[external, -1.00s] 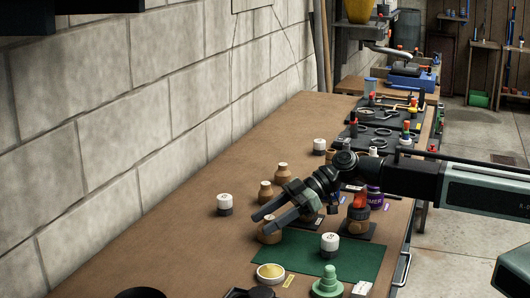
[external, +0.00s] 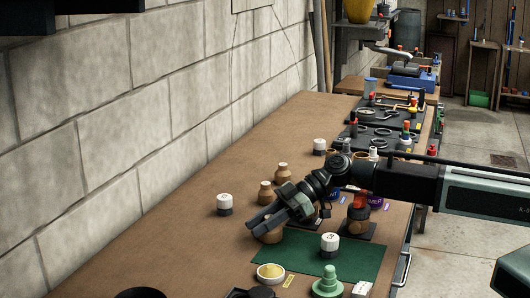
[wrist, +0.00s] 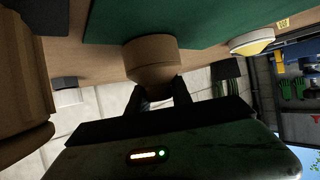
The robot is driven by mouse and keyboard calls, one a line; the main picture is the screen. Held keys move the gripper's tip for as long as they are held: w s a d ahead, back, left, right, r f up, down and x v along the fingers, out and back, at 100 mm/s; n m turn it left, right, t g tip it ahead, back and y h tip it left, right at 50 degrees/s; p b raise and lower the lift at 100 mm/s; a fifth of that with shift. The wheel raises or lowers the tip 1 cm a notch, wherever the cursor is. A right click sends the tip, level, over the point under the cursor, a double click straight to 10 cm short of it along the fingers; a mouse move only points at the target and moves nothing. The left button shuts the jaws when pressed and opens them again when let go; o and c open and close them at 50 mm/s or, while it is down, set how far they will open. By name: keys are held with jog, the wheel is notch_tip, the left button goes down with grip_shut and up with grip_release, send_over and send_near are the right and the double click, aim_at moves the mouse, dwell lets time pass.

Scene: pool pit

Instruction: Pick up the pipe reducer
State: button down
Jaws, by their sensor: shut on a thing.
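The pipe reducer is a brown, stepped round piece (external: 269,237) at the left edge of the green mat (external: 300,258) in the external view, partly hidden by my fingers. My gripper (external: 256,227) reaches down to it from the right and is shut on it. In the wrist view the brown reducer (wrist: 152,58) sits between my two dark fingers (wrist: 152,98), with the green mat beside it. From these views I cannot tell whether it touches the bench. Two similar brown pieces stand behind it, one nearer (external: 266,192) and one farther (external: 282,173).
A yellow-filled dish (external: 270,273) and a green stepped piece (external: 327,284) are in front.

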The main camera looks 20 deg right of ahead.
notch_tip(320, 180, up, 10)
jog(key=p, duration=0.9)
jog(key=shift+f, duration=0.15)
